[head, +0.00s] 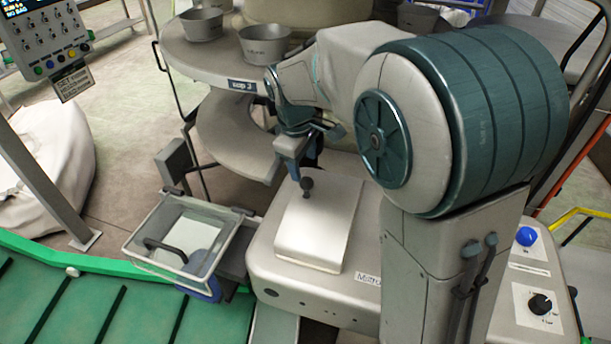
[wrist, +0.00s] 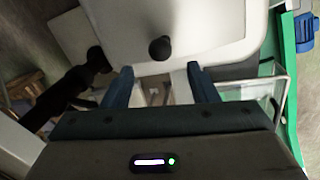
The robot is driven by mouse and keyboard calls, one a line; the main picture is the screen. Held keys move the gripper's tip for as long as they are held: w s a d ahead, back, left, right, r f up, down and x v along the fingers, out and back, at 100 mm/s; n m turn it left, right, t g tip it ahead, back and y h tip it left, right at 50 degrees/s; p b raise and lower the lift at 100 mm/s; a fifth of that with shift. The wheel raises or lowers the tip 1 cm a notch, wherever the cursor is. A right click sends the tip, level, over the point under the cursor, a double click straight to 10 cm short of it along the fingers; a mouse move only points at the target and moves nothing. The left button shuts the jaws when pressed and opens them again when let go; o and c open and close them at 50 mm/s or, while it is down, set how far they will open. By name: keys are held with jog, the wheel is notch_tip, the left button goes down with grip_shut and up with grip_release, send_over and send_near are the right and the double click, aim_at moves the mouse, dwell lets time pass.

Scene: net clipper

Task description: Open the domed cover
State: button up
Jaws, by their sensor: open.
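The pale metal cover (head: 318,228) with a curved front edge lies down on the light grey machine in the head view. A dark round knob (head: 307,184) stands on it near its back edge. My gripper (head: 294,166) is just above and beside the knob, fingers pointing down. In the wrist view, the cover (wrist: 205,25) fills the upper middle and the knob (wrist: 160,48) shows beyond the open fingertips (wrist: 160,75), roughly centred between them. Nothing is held. The head view does not show clearly whether a finger touches the knob.
A clear-lidded bin (head: 140,257) with a black handle (head: 165,248) stands left of the machine, beside a green conveyor (head: 50,300). A round table with metal pots (head: 264,45) is behind. A blue button (head: 526,236) and black dial (head: 541,303) are at the right.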

aim_at(306, 179)
jog(key=f, duration=0.4)
jog(key=w+f+p, duration=0.1)
jog(key=f, duration=0.2)
jog(key=shift+w+d, duration=0.1)
jog(key=shift+d, duration=0.3)
grip_shut()
